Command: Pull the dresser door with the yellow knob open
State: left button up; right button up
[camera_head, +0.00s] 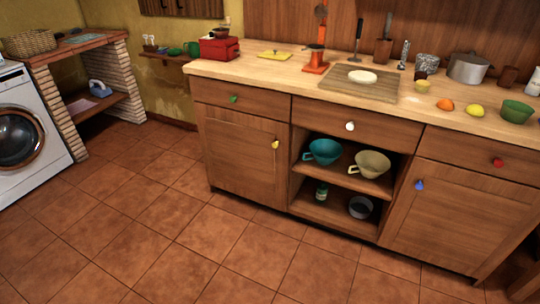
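The wooden dresser (320,120) stands at the centre and right of the head view. Its left door (235,152) carries a yellow knob (276,144) near the door's upper right edge. That door is closed and lies flush with the front. Neither of my grippers shows in the view, so their state and place are hidden.
Other knobs are green (234,99), white (350,126), red (497,162) and blue (420,184). The tiled floor (150,235) before the dresser is clear. A washing machine (25,135) stands left.

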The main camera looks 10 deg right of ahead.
aim_at(245, 154)
jog(key=u, duration=0.65)
jog(key=i, duration=2.05)
jog(key=z, duration=0.75)
